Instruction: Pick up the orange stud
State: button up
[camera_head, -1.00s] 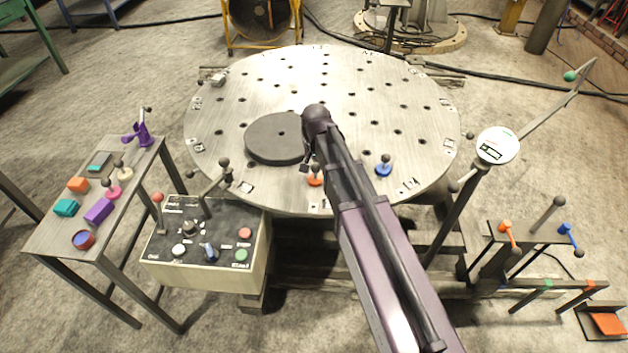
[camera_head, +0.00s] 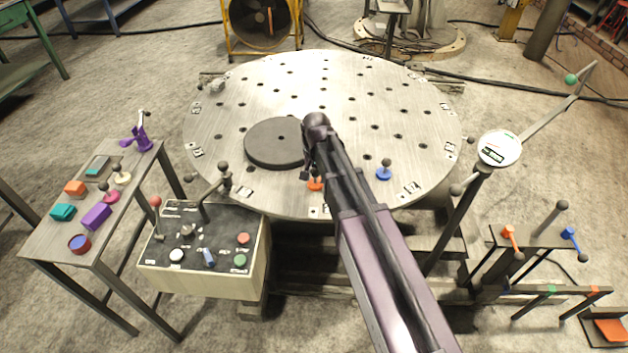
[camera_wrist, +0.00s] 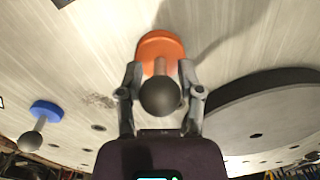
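The orange stud stands on the round metal table near its front edge; its orange base (camera_head: 315,185) shows in the head view, partly covered by my arm. In the wrist view its orange base (camera_wrist: 158,46), stem and dark ball knob (camera_wrist: 160,96) are plain. My gripper (camera_wrist: 161,75) is open, with one finger on each side of the stud. Small gaps show between the fingers and the knob. In the head view my gripper (camera_head: 306,168) is a small dark shape at the stud, and its fingers are hard to make out.
A blue stud (camera_head: 384,170) stands to the right; it also shows in the wrist view (camera_wrist: 45,110). A dark grey disc (camera_head: 272,143) lies close by on the left. The perforated table (camera_head: 340,75) is mostly clear. A control box (camera_head: 205,250) stands at front left.

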grip_shut()
jog(key=shift+r, duration=0.15)
notch_tip(320, 180, up, 3)
jog(key=p, duration=0.3)
jog(key=shift+f, duration=0.2)
jog(key=s+d+r+p, duration=0.1)
jog(key=s+d, duration=0.2)
jog(key=s, duration=0.4)
jog(key=s+d+r+p, duration=0.1)
jog(key=s+d, duration=0.2)
jog(key=s, duration=0.4)
jog(key=shift+s+d, duration=0.2)
jog(key=shift+s, duration=0.15)
